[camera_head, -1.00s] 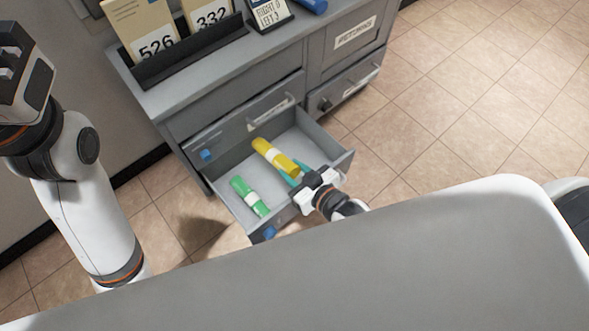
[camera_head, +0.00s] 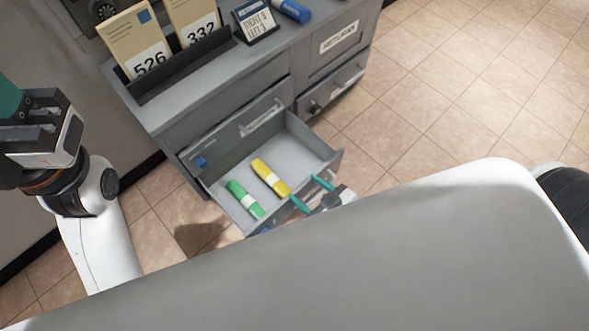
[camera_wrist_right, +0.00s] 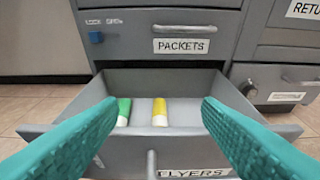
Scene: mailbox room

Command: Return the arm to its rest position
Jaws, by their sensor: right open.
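My right gripper (camera_head: 311,194) is open and empty at the front edge of the pulled-out drawer (camera_head: 320,158). In the right wrist view its two teal fingers (camera_wrist_right: 160,106) are spread wide, with the drawer ahead of and between them. A yellow roll (camera_head: 270,177) with a white band and a green roll (camera_head: 245,199) with a white band lie side by side in the drawer, apart from the fingers. In the right wrist view the yellow roll (camera_wrist_right: 159,112) is right of the green roll (camera_wrist_right: 124,111). My left gripper (camera_head: 35,130) is raised at the far left; its fingers are mostly cut off.
The drawer bears a "FLYERS" label (camera_wrist_right: 196,172). A shut "PACKETS" drawer (camera_wrist_right: 182,29) is above it. The grey cabinet top (camera_head: 190,88) holds envelopes 526 (camera_head: 137,45) and 332 (camera_head: 197,25), a small sign (camera_head: 255,20) and a blue cylinder (camera_head: 292,10). Tiled floor (camera_head: 460,110) is clear at right.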

